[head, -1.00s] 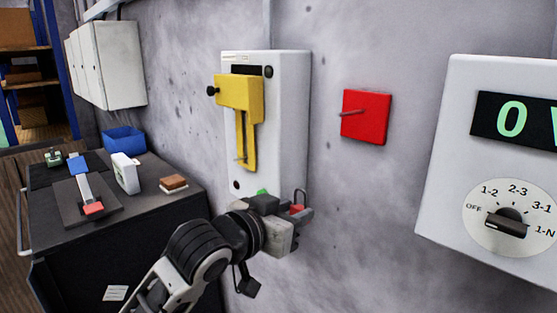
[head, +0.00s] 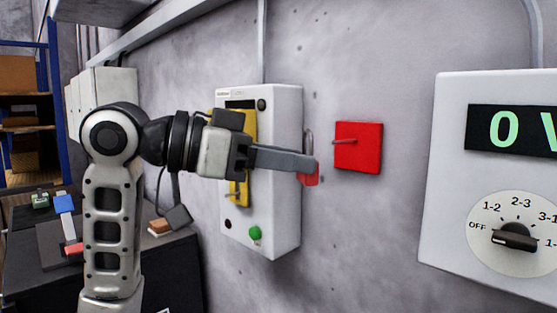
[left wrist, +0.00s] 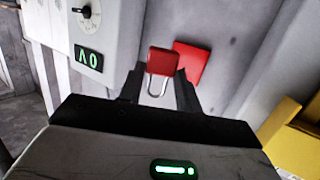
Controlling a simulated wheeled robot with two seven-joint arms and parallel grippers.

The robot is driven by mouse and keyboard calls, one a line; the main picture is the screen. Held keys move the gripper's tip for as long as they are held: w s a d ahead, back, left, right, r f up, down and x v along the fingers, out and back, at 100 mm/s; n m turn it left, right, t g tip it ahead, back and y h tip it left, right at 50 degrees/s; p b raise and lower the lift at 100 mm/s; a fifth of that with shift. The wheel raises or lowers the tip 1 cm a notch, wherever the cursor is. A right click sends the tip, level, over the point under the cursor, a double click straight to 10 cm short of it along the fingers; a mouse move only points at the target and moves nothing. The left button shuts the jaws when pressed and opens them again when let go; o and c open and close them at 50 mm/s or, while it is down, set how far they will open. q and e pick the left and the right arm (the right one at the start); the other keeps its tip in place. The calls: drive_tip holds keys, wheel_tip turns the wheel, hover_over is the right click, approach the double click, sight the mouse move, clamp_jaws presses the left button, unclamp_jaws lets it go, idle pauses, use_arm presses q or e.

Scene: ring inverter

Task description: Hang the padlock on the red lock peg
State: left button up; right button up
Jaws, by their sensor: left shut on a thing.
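The padlock has a red body and a thin metal shackle. In the head view the padlock (head: 311,178) is at the tip of my left gripper (head: 306,165), with its shackle standing up above the fingers. The left wrist view shows the padlock (left wrist: 165,62) between the two fingers of my left gripper (left wrist: 160,78), which is shut on it. The red plate (head: 358,157) on the wall carries the lock peg (head: 344,141), which sticks out to the left. The padlock is just left of the plate and a little below the peg, apart from it in the picture. My right gripper is not in view.
A white inverter box (head: 273,215) with a yellow handle (head: 250,122) is partly behind my left arm. A white meter panel (head: 450,180) with a dial is on the right. A dark bench (head: 190,260) with small items stands lower left.

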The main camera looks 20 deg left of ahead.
use_arm(q)
drive_tip(key=w+d+f, duration=0.1)
drive_tip(key=w+d, duration=0.1)
drive_tip(key=w, duration=0.5)
drive_tip(key=shift+d, duration=0.25)
idle(0.5)
idle(0.6)
drive_tip(key=o, duration=1.1)
drive_tip(key=shift+f, duration=0.1)
